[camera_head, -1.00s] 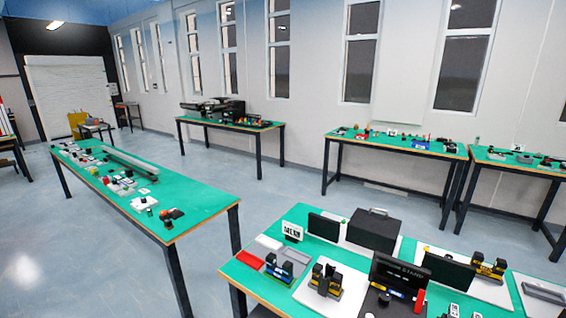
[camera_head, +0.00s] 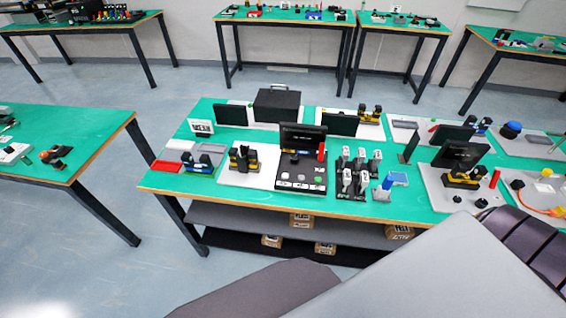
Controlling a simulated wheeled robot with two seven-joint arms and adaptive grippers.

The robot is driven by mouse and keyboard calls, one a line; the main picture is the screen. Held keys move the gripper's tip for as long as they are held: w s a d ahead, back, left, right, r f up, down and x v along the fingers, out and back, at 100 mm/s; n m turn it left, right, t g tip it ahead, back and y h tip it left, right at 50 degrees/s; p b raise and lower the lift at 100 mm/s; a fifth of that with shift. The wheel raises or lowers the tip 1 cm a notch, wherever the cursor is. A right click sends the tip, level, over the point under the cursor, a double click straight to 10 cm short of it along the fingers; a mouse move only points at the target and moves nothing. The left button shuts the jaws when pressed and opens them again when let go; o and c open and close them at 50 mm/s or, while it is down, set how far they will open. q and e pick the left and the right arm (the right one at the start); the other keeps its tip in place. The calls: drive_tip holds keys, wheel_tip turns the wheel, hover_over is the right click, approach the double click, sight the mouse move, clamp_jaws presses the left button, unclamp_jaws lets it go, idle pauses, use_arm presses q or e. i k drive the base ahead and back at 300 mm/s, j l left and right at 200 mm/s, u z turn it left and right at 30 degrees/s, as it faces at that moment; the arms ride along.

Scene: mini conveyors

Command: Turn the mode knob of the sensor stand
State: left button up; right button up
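The sensor stand looks to be the black unit (camera_head: 312,184) near the front middle of the green table, with an upright dark panel (camera_head: 303,136) at its back. Its lettering is not readable now. A small dark round part (camera_head: 294,157), possibly the mode knob, sits below the panel; its setting is too small to tell. A red upright piece stands at the unit's right side, and pale round buttons lie along its front. Neither of my grippers is in view.
A white board with a black-and-yellow device (camera_head: 243,158) stands left of the unit; several black switch-like parts (camera_head: 361,174) stand right of it. The table (camera_head: 215,191) has a bare front strip and a shelf with boxes below. Large grey surfaces cover the lower right.

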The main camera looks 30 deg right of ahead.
sight(295, 158)
drive_tip(key=l+z, duration=0.75)
drive_tip(key=i+l, duration=0.05)
drive_tip(key=l, duration=0.05)
